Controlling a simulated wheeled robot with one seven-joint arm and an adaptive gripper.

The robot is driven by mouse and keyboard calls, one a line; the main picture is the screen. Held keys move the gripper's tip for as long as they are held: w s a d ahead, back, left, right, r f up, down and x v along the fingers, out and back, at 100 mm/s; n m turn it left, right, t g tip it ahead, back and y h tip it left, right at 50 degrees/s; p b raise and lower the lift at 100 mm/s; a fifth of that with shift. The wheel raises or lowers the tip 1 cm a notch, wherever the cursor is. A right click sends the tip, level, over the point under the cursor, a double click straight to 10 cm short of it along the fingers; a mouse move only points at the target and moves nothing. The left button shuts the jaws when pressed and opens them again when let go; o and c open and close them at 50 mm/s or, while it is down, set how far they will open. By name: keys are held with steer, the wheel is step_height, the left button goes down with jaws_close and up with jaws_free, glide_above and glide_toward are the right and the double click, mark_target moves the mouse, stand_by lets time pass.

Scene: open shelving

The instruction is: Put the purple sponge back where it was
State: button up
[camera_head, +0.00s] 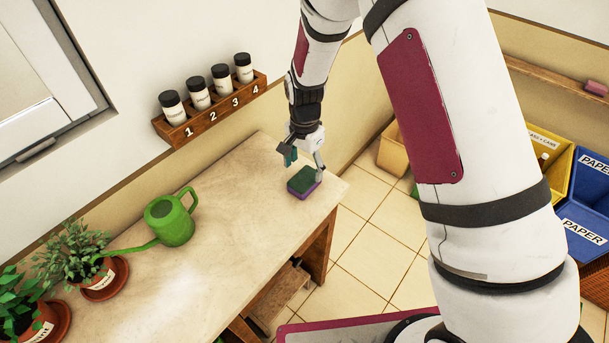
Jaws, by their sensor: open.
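The purple sponge (303,183) has a dark green top and a purple lower layer. It lies near the right end of the wooden table (240,190). My gripper (303,169) is open and points down just above the sponge, with one finger at its back left and the other at its right side. I cannot tell whether the fingers touch it.
A green watering can (170,220) and potted plants (77,253) stand on the table's left part. A numbered rack (210,110) with spice jars hangs on the wall behind. Yellow and blue bins (585,180) stand at right. A pink object (596,87) lies on a wall shelf (545,72).

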step_height(320, 180, up, 7)
step_height(320, 180, up, 11)
steer(key=n+t, duration=0.1)
steer(key=n, duration=0.1)
glide_above(305, 178)
steer(key=s+d, duration=0.3)
steer(key=d, duration=0.1)
steer(key=s+d+r+n+t, duration=0.2)
steer(key=s+d+r, duration=0.2)
steer(key=s+r, duration=0.3)
steer(key=s+d+r+n+t, duration=0.1)
steer(key=s+r, duration=0.3)
steer(key=s, duration=0.4)
steer(key=s+d+r+n+t, duration=0.1)
steer(key=s+d+r+n, duration=0.3)
steer(key=s, duration=0.3)
steer(key=shift+s+d+t, duration=0.3)
steer(key=shift+s, duration=0.05)
steer(key=shift+r, duration=0.15)
